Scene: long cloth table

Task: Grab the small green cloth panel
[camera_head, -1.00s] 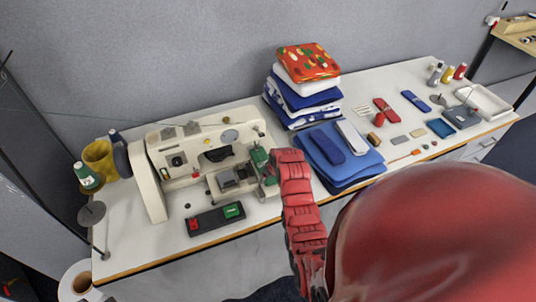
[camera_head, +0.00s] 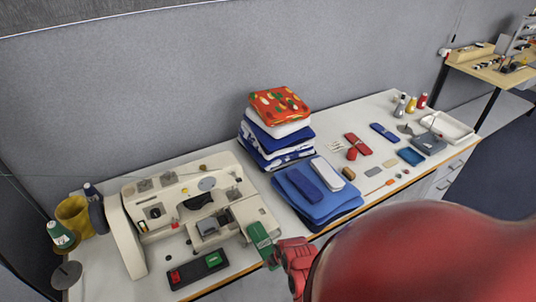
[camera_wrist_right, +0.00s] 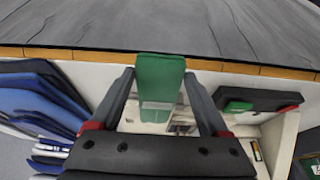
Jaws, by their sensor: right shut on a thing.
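The small green cloth panel (camera_head: 259,235) is by the right end of the cream sewing machine (camera_head: 170,205), near the table's front edge. My right gripper (camera_head: 272,258), on a red arm from below, is shut on it. In the right wrist view the green panel (camera_wrist_right: 160,75) stands between the two dark fingers of the right gripper (camera_wrist_right: 161,98). The lower part of the panel is paler there. Whether it touches the table is hard to tell. My left gripper is not in view.
A blue folded stack (camera_head: 318,200) with a blue and a pale piece on top lies right of the panel. A taller cloth pile (camera_head: 279,125) stands behind. A dark control box (camera_head: 197,270) with red and green buttons lies in front of the machine. Small items lie farther right.

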